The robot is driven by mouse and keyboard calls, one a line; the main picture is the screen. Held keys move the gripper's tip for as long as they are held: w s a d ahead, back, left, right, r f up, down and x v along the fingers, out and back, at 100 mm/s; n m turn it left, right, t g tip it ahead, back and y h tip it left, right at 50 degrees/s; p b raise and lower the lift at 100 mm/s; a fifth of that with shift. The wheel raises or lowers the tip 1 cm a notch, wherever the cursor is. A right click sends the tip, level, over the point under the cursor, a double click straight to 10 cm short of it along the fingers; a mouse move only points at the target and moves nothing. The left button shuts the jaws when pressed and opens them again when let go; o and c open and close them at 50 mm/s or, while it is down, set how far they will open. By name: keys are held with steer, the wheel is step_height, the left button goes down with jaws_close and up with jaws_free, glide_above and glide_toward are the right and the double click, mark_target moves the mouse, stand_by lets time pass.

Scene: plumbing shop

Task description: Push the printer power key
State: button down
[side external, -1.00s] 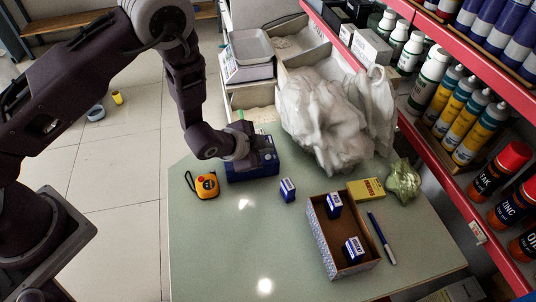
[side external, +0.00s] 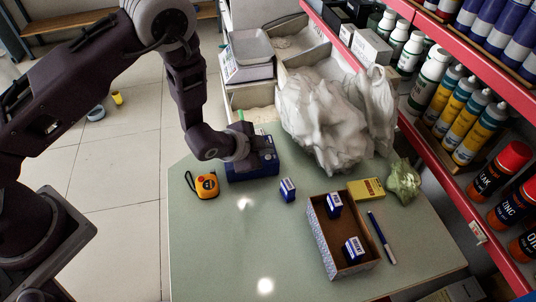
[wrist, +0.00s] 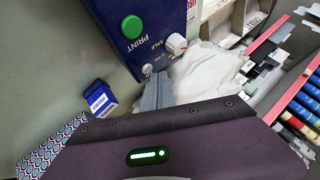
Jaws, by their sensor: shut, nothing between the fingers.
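The printer is a dark blue box (side external: 264,172) on the far left part of the counter. In the wrist view its blue face (wrist: 150,18) carries a large green button (wrist: 132,27), the words PRINT and SALE, a white knob (wrist: 176,43) and a small pale round key (wrist: 147,69). My gripper (side external: 247,163) is over the printer in the side view, its tips hard to make out there. In the wrist view my gripper (wrist: 158,80) is shut and empty, its tips close beside the small pale key. I cannot tell whether they touch it.
An orange tape measure (side external: 207,185) lies left of the printer. A small blue box (side external: 288,190) and an open carton (side external: 313,222) stand to the right. A crumpled white plastic bag (side external: 335,115) is behind. The counter's front left is clear.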

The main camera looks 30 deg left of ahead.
steer(key=shift+f, duration=0.3)
steer(key=shift+f, duration=0.15)
stand_by(0.4)
steer(key=shift+r, duration=0.6)
step_height(320, 180, up, 6)
stand_by(0.4)
